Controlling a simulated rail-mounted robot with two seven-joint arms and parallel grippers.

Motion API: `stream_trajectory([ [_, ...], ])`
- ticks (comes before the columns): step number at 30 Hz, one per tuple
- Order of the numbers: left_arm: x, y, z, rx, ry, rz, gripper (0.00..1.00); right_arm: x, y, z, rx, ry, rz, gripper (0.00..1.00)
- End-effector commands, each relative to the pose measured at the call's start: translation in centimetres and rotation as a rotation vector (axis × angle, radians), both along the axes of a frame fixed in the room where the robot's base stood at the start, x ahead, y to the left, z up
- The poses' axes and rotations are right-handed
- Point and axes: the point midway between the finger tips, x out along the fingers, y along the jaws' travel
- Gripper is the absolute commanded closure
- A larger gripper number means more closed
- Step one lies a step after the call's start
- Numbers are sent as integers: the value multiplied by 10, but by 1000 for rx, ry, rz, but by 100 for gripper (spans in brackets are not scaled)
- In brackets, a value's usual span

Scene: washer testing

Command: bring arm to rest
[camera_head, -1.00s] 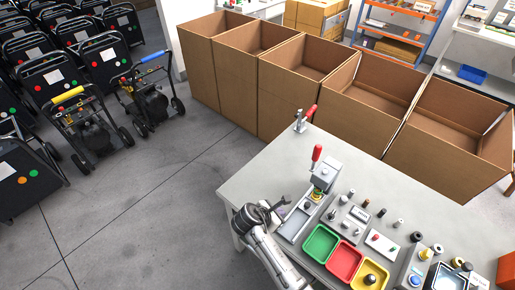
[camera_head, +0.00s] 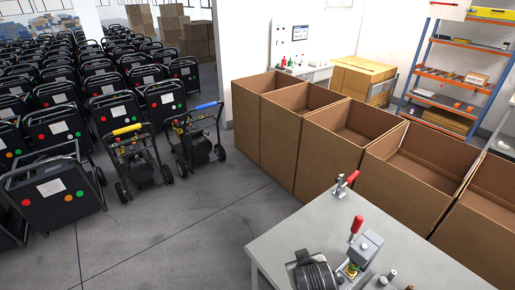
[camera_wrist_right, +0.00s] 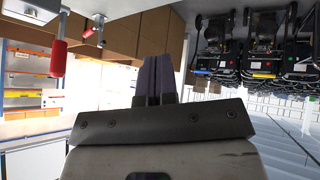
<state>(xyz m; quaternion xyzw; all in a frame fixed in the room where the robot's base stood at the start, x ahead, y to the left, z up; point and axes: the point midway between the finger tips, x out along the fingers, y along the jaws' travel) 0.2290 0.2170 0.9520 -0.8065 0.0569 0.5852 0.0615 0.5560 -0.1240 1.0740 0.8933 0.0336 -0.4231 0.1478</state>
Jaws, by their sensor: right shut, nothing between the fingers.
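My right gripper (camera_wrist_right: 159,62) shows in the right wrist view with its two dark fingers pressed together and nothing between them. In the head view, a dark rounded part of my arm (camera_head: 314,272) is at the bottom edge, over the near left part of the grey table (camera_head: 290,238). The fingers cannot be made out clearly there. My left gripper is not in view.
A toggle clamp with a red handle (camera_head: 355,225) stands just right of my arm, and another red-handled clamp (camera_head: 344,184) is at the table's far corner. Open cardboard boxes (camera_head: 325,145) line the far side. Pressure washers (camera_head: 138,160) stand left; floor between is clear.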

Motion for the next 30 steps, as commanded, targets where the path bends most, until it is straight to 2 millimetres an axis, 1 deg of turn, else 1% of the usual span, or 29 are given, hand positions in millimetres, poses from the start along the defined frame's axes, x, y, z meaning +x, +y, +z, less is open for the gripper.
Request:
stream_trajectory([
  [1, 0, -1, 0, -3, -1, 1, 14, -21, -9, 4, 81, -29, -21, 100],
  [2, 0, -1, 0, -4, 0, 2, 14, -33, -14, 6, 122, -43, -29, 100],
  [3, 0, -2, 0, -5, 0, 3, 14, -52, -20, 7, 164, -56, -29, 100],
  [5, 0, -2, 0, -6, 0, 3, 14, -84, -32, 4, 204, -63, -19, 100],
  [6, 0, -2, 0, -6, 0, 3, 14, -104, -39, 1, 220, -60, -15, 100],
  [8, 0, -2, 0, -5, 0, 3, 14, -134, -49, -6, 230, -45, -14, 100],
  [9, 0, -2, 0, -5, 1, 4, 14, -153, -56, -13, 228, -28, -20, 100],
  [11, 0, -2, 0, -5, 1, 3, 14, -180, -66, -25, 217, 7, -31, 100],
  [12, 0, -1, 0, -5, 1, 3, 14, -196, -72, -34, 204, 35, -40, 100],
  [14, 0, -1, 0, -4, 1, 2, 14, -217, -79, -49, 189, 85, -50, 100],
  [15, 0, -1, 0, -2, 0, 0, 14, -231, -83, -61, 178, 122, -56, 100],
  [18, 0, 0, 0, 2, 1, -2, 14, -261, -89, -85, 158, 209, -65, 100],
  [21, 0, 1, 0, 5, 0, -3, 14, -290, -92, -103, 143, 286, -68, 100],
  [25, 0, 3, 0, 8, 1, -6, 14, -327, -93, -123, 136, 379, -73, 100],
  [26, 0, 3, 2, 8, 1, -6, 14, -334, -93, -123, 135, 396, -73, 100],
  [27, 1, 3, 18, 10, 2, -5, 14, -329, -93, -103, 136, 380, -73, 100],
  [30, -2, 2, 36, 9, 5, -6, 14, -328, -93, -85, 136, 379, -73, 100],
])
